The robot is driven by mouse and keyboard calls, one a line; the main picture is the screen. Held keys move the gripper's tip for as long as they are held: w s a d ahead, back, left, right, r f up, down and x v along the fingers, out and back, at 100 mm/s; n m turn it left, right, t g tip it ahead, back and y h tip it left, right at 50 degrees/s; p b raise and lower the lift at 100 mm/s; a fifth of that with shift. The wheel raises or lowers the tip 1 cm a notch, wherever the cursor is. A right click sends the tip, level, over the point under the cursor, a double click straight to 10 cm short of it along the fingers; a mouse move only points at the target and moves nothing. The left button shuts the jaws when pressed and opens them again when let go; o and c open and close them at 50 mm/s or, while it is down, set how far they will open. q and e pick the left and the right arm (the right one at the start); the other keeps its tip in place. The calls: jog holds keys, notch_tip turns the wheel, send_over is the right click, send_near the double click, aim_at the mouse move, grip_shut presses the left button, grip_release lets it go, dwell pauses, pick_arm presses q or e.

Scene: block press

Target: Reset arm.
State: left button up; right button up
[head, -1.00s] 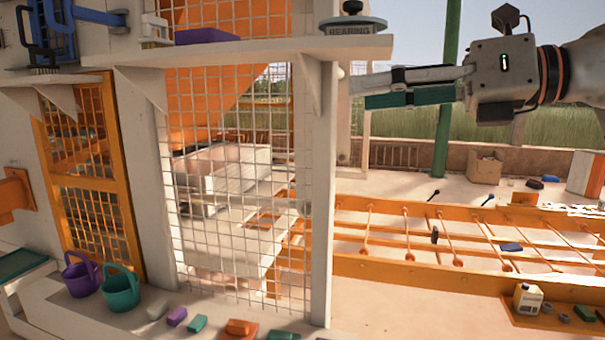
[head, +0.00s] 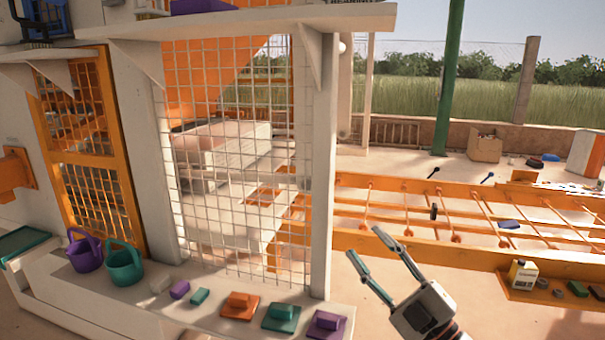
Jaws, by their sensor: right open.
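My right gripper (head: 372,262) shows in the head view at the lower middle right. Its two fingers are spread apart and nothing is between them. It is in front of the orange rail frame and to the right of the white ledge with the blocks. The arm behind it leaves the picture at the bottom edge. My left gripper is not in the picture.
A white ledge (head: 213,323) holds an orange block (head: 239,305), a teal block (head: 281,316), a purple block (head: 325,325) and two buckets. A mesh panel (head: 230,160) stands behind. An orange rail frame (head: 385,243) extends right.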

jog(key=s+d+f+m+g+h, duration=0.1)
jog(key=s+d+f+m+h, duration=0.2)
jog(key=f, duration=0.6)
jog(key=s+d+f+m+h, duration=0.15)
jog(key=f+m+h, duration=0.3)
jog(key=f, duration=0.55)
jog(key=s+d+f+m+g+h, duration=0.1)
jog(key=s+f+m+h, duration=0.3)
jog(key=f, duration=0.5)
jog(key=s+d+f+m+g+h, duration=0.1)
jog(key=s+f+m+g, duration=0.3)
jog(key=s+f, duration=1.1)
notch_tip(320, 180, down, 2)
jog(key=shift+d+f+g, duration=0.15)
jog(key=shift+d+g, duration=0.1)
jog(key=shift+g, duration=0.45)
